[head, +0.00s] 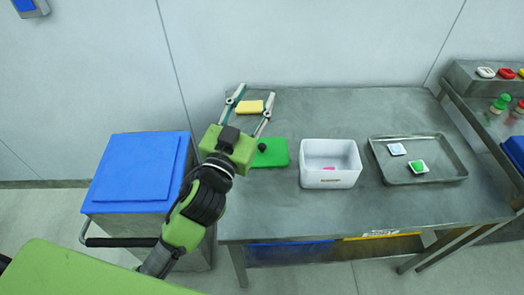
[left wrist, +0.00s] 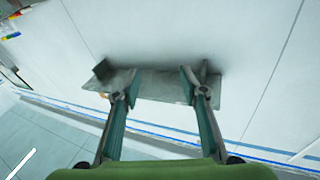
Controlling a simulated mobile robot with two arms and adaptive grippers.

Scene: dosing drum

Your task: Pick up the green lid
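The green lid (head: 276,155) lies flat on the metal table, with a dark round knob (head: 262,147) near its left end. My left gripper's palm and right finger cover part of its left side in the head view. My left gripper (head: 257,93) is open and empty, its fingers pointing toward the back wall. It appears above the table, but its height over the lid is hard to tell. In the left wrist view the open fingers (left wrist: 157,84) are spread wide before the wall, and the lid is not seen there. My right gripper is not in view.
A yellow block (head: 250,107) shows between the fingers in the head view. A white bin (head: 330,179) with a pink item stands right of the lid. A metal tray (head: 444,177) holds two small dishes. A blue-topped cart (head: 135,165) stands left of the table (head: 360,110).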

